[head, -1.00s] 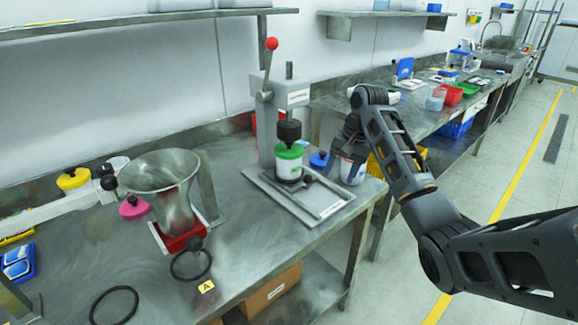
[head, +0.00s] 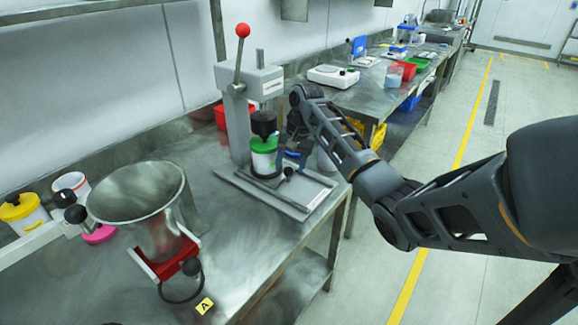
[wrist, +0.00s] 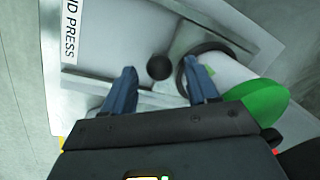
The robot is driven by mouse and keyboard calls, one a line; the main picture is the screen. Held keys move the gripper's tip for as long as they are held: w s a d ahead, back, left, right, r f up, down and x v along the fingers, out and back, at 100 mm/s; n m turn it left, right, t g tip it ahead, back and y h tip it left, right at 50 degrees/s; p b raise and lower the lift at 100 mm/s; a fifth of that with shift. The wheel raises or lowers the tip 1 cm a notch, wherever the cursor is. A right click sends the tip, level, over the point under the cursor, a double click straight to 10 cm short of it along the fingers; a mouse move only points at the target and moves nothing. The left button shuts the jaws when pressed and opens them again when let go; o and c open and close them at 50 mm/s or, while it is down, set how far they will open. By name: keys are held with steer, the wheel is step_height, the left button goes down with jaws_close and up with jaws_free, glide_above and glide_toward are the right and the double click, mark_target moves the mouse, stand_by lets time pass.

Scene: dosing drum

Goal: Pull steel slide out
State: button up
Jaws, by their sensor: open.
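The hand press (head: 237,125) stands on the bench with its red-tipped lever up. A steel slide piece (wrist: 187,42) with a round black knob (wrist: 158,67) lies at its base; the knob also shows in the head view (head: 288,172). My gripper (wrist: 161,82) is open, its two blue fingers on either side of the knob in the picture. I cannot tell whether they touch it. A green-lidded white jar (head: 264,158) stands under the press head in a black ring (wrist: 190,66). The green lid (wrist: 255,102) is close to the right finger.
A steel hopper (head: 140,200) on a red-and-white stand is to the left. Yellow-lidded (head: 22,212) and white tubs stand behind it. A white scale (head: 333,76) is on the bench beyond. The bench front is mostly clear.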

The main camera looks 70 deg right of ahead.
steer(key=shift+w+f, duration=0.1)
steer(key=shift+f, duration=0.5)
jaws_close()
stand_by(0.3)
